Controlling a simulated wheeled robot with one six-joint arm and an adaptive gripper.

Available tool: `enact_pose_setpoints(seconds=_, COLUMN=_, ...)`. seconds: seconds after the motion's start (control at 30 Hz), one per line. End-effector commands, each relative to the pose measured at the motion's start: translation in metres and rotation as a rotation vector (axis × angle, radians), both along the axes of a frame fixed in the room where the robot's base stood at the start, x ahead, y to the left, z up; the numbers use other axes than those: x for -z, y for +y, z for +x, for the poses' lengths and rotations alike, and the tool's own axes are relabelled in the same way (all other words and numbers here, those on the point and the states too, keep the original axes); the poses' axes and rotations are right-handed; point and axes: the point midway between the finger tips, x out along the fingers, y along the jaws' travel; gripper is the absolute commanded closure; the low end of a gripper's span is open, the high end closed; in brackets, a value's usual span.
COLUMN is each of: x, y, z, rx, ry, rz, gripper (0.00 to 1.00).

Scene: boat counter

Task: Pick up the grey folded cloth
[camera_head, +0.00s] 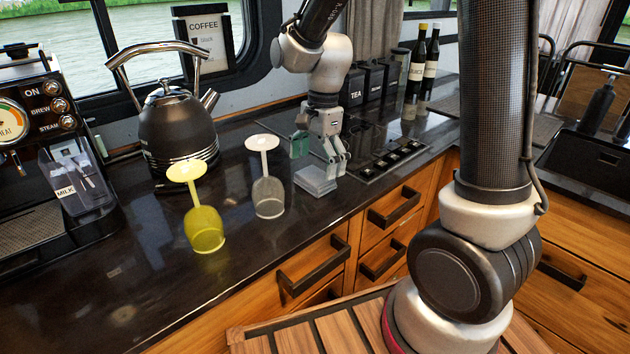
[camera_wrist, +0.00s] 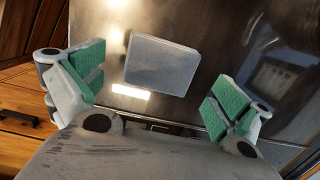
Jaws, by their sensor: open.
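The grey folded cloth (camera_head: 316,180) is a flat, light grey rectangle lying on the dark counter, just right of the clear upturned glass. It also shows in the wrist view (camera_wrist: 161,64), at the upper middle. My gripper (camera_head: 318,160) is above the cloth and close to it in the head view. In the wrist view my gripper (camera_wrist: 155,90) has its green-padded fingers wide apart, one to each side of the cloth, with nothing between the pads. The exact height of the fingers over the cloth is hard to tell.
A clear upturned glass (camera_head: 268,190) stands left of the cloth, and a yellow one (camera_head: 203,225) farther left. A black kettle (camera_head: 178,130) stands behind them. A cooktop (camera_head: 385,155) lies to the right. The counter (camera_head: 130,270) is clear at front left.

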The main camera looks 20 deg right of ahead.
Motion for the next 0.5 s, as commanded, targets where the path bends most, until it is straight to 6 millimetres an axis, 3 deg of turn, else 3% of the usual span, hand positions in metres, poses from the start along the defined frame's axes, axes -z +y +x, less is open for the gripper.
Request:
enact_pose_setpoints(seconds=0.13, x=0.019, y=0.002, z=-0.001, rx=-0.001, ry=0.003, rz=-0.001, gripper=0.0)
enact_pose_setpoints(seconds=0.4, x=0.023, y=0.002, z=-0.001, rx=-0.002, ry=0.0, rz=0.0, gripper=0.0)
enact_pose_setpoints(seconds=0.5, x=0.022, y=0.002, z=-0.001, rx=-0.002, ry=0.0, rz=0.0, gripper=0.18)
